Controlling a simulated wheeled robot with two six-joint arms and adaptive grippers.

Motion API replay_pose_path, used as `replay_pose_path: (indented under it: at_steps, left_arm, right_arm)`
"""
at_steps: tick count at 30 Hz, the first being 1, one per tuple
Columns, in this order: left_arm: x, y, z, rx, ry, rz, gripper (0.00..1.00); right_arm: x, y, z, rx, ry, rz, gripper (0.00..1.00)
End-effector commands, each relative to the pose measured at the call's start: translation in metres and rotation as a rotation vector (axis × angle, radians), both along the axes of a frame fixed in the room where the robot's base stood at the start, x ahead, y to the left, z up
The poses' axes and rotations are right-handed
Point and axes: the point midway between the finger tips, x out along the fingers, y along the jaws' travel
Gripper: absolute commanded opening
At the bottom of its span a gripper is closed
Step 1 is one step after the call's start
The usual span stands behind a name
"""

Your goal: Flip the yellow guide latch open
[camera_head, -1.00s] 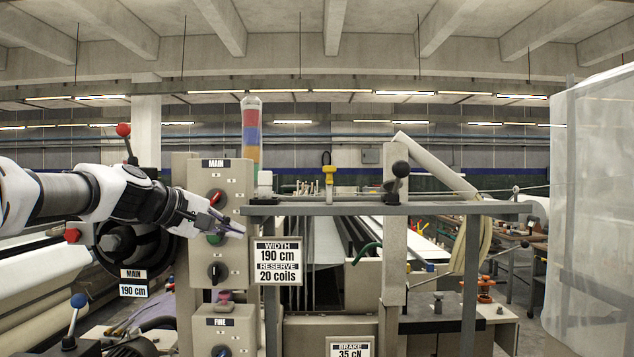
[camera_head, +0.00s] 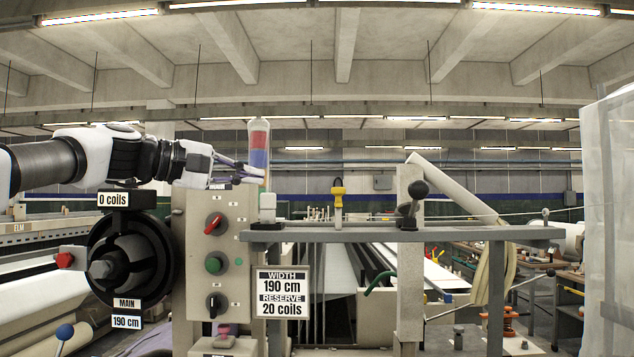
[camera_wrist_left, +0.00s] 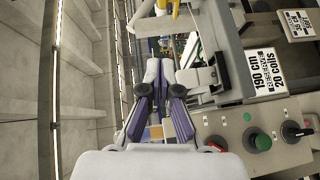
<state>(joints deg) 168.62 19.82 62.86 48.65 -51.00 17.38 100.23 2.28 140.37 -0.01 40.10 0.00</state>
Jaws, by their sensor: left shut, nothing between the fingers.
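The yellow guide latch (camera_head: 338,190) is a small yellow piece with a dark top, standing upright above the grey rail (camera_head: 400,235) in the head view. A bit of yellow, likely the same latch, shows at the top edge of the left wrist view (camera_wrist_left: 175,9). My left gripper (camera_head: 257,173) is shut and empty, above the control panel and in front of the striped signal tower (camera_head: 258,145). It is left of the latch and apart from it. In the left wrist view its fingers (camera_wrist_left: 160,66) lie together. My right gripper is not in view.
The control panel (camera_head: 229,265) has red, green and black knobs. A width sign (camera_head: 282,293) hangs from the rail. A black ball-topped lever (camera_head: 412,205) stands right of the latch. A black drum (camera_head: 130,260) sits below my left arm. Space above the rail looks open.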

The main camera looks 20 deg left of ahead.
Motion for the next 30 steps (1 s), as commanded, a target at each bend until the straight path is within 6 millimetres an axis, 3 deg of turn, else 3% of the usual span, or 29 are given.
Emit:
replay_pose_path:
  at_steps: [1, 6, 8, 16, 22, 30]
  left_arm:
    - [0.003, -0.003, 0.009, -0.001, 0.004, -0.002, 0.00]
    - [0.015, -0.012, 0.010, 0.000, 0.009, 0.003, 0.00]
    - [0.028, -0.022, -0.002, 0.003, 0.007, 0.002, 0.00]
    - [0.075, -0.058, -0.009, 0.003, 0.006, 0.002, 0.00]
    - [0.077, -0.088, -0.016, 0.002, 0.005, 0.003, 0.00]
    - [0.078, -0.096, -0.019, 0.000, 0.003, 0.005, 0.00]
  right_arm:
    - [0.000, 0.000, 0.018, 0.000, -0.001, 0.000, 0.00]
    - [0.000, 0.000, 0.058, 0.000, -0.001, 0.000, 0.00]
    - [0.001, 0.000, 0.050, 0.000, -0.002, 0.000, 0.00]
    - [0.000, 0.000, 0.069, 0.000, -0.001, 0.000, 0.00]
    - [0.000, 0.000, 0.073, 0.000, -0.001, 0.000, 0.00]
    - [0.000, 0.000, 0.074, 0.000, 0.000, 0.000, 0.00]
